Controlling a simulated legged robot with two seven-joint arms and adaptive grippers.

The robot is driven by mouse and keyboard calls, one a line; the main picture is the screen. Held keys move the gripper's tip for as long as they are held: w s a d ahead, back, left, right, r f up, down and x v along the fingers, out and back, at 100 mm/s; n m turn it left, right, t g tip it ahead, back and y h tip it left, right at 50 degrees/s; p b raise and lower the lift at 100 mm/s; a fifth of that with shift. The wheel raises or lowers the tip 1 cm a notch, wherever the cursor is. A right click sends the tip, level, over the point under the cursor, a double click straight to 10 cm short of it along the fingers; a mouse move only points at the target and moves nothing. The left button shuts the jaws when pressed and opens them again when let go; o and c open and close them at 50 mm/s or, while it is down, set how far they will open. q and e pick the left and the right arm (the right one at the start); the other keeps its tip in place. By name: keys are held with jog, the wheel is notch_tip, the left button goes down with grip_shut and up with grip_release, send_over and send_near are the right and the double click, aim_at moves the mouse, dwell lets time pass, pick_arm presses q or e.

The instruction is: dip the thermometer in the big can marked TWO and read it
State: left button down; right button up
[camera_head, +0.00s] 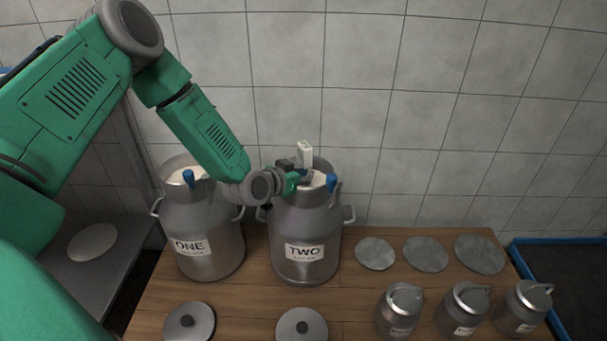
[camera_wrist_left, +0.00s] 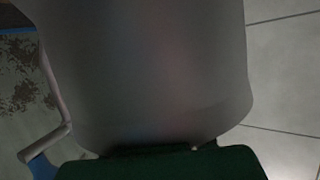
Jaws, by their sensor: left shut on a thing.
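The big can marked TWO (camera_head: 300,222) stands open on the wooden table, its white label facing me and white milk (camera_head: 318,180) showing at its mouth. My left gripper (camera_head: 298,178) is at the can's mouth, shut on the thermometer (camera_head: 304,153). The thermometer's pale block-like head stands up above the gripper. Its lower part is hidden behind the gripper and rim, so I cannot tell how deep it reaches or what it reads. In the left wrist view a large grey metal surface (camera_wrist_left: 150,70) fills most of the picture. My right gripper is not in view.
An open big can marked ONE (camera_head: 208,222) stands left of can TWO. Two knobbed lids (camera_head: 302,325) lie in front. Several small cans (camera_head: 400,312) and flat grey discs (camera_head: 425,254) occupy the right. A blue-edged tray (camera_head: 550,285) lies beyond. The tiled wall (camera_head: 430,130) is close behind.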

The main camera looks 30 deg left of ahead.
aim_at(306, 144)
pick_arm(q)
jog(key=shift+d+r+p, duration=0.3)
jog(key=shift+d+p, duration=0.15)
jog(key=shift+p, duration=0.05)
jog(key=r+p, duration=0.4)
jog(key=shift+w+r, duration=0.2)
jog(key=shift+r, duration=0.2)
jog(key=r+p, duration=0.1)
jog(key=a+r+p, duration=0.1)
jog(key=r, duration=0.1)
jog(key=shift+p, duration=0.35)
jog(key=shift+r+p, duration=0.4)
jog(key=shift+r, duration=0.05)
jog(key=shift+d+r, duration=0.15)
jog(key=shift+r, duration=0.15)
jog(key=shift+d, duration=0.1)
jog(key=shift+f, duration=0.1)
jog(key=shift+s, duration=0.1)
